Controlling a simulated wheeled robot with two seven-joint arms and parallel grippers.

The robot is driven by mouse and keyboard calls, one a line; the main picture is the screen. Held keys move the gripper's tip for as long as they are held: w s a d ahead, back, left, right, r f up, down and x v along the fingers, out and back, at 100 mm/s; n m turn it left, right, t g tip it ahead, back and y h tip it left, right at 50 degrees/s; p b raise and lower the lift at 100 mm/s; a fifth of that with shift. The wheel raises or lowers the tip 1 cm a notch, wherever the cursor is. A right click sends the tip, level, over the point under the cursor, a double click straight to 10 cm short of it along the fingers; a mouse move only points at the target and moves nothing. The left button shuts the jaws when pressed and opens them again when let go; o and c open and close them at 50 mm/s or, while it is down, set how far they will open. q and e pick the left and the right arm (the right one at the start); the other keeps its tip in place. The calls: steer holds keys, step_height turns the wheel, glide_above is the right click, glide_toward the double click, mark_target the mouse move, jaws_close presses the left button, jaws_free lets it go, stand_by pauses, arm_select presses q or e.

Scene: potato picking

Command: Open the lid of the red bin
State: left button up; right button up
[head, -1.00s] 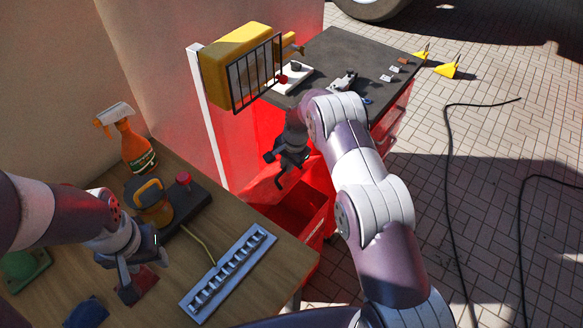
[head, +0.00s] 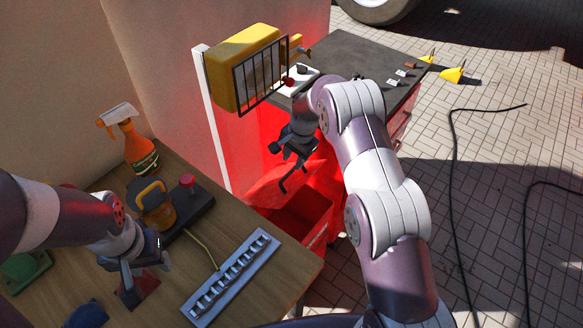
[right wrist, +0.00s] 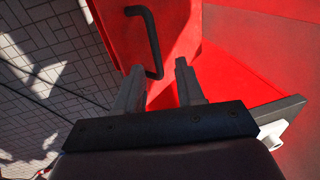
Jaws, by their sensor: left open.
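The red bin (head: 297,222) stands low between the wooden table and the dark-topped bench in the head view. Its upper part looks open, with a dark red inside; the lid's exact angle is unclear. In the right wrist view a bent black handle (right wrist: 153,40) is fixed to a red panel (right wrist: 178,18), probably the lid. My right gripper (right wrist: 158,82) has its fingers apart, with the handle's lower end between or just beyond the tips; contact is unclear. It also shows in the head view (head: 290,165) above the bin. My left gripper (head: 132,282) is open over the wooden table.
The wooden table (head: 250,295) holds a spray bottle (head: 138,146), a grey strip (head: 230,278) and a black box with a red button (head: 187,181). A yellow caged lamp (head: 245,68) stands by the dark bench (head: 350,50). Cables (head: 455,200) lie on the paving at right.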

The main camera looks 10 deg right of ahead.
step_height(320, 180, up, 7)
steer(key=s, duration=0.1)
steer(key=shift+d+b, duration=0.35)
steer(key=shift+f, duration=0.15)
